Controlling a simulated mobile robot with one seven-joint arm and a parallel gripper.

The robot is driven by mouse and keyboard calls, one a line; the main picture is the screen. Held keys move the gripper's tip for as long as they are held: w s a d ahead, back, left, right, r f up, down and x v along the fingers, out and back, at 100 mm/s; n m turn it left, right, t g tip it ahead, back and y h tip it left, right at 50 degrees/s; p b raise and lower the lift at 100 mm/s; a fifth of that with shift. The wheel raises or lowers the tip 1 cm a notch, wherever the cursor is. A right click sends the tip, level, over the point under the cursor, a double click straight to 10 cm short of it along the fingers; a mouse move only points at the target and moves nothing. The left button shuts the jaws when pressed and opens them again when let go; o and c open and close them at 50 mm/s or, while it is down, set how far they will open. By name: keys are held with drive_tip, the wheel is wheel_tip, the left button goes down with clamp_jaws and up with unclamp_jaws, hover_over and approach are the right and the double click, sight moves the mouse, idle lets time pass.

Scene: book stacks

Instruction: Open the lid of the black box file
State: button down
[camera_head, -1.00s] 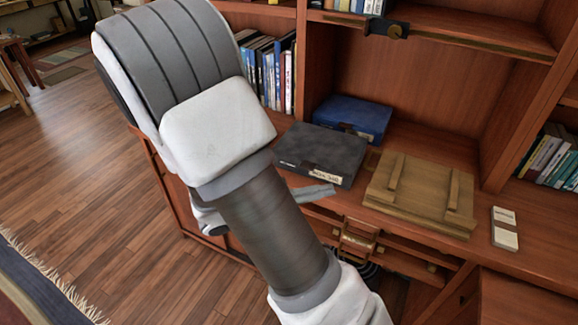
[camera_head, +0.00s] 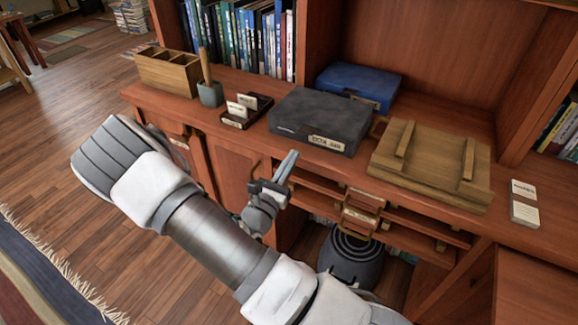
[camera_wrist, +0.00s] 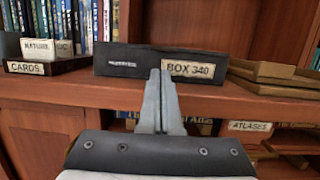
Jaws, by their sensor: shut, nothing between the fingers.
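The black box file (camera_head: 318,118) lies flat on the wooden desk with its lid down. Its front carries a pale label, which reads "BOX 340" in the wrist view, where the box (camera_wrist: 150,62) stands straight ahead. My gripper (camera_head: 291,155) is shut and empty, in front of the desk edge and a little below the box. In the wrist view the closed fingers (camera_wrist: 160,75) overlap the lower part of the box front just left of the label. The head view shows them apart from the box.
A blue box file (camera_head: 360,84) lies behind the black one. A wooden crate lid or board (camera_head: 430,160) lies to its right. A card tray (camera_head: 245,112), a pen cup (camera_head: 210,94) and a wooden organiser (camera_head: 168,72) stand to its left. A dark bin (camera_head: 350,258) sits below the desk.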

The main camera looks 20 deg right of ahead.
drive_tip(key=x, duration=0.6)
drive_tip(key=shift+b, duration=0.4)
drive_tip(key=shift+r, duration=0.15)
